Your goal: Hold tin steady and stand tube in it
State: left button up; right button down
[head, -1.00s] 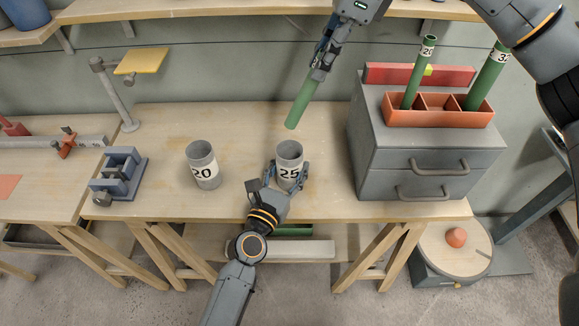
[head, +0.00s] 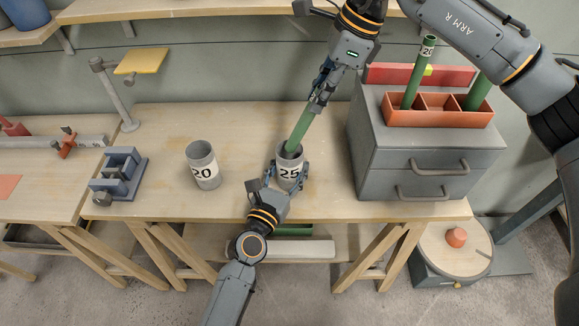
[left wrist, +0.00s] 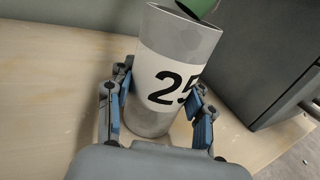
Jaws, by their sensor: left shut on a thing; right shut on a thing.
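The grey tin labelled 25 (head: 289,172) stands upright on the workbench. My left gripper (head: 281,186) is shut on it, and in the left wrist view its blue pads press both sides of the tin (left wrist: 178,70). My right gripper (head: 318,100) is shut on the upper part of a green tube (head: 299,130). The tube is tilted, its lower end at the mouth of tin 25. In the left wrist view the tube's end (left wrist: 198,6) shows at the tin's rim; how deep it sits is unclear. Another grey tin labelled 20 (head: 203,170) stands to the left, untouched.
A grey drawer cabinet (head: 430,160) stands right of tin 25, bearing an orange divided tray (head: 438,117) with two green tubes. A grey clamp fixture (head: 119,175) and a yellow-topped post (head: 140,60) are at left. Bench between tin 20 and the fixture is clear.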

jog(key=shift+f, duration=1.9)
jog(key=c, duration=1.1)
grip_release()
jog(key=v, duration=1.2)
pick_arm(q)
jog(key=o, duration=1.2)
jog(key=shift+o, duration=0.2)
pick_arm(e)
jog(key=shift+f, duration=0.1)
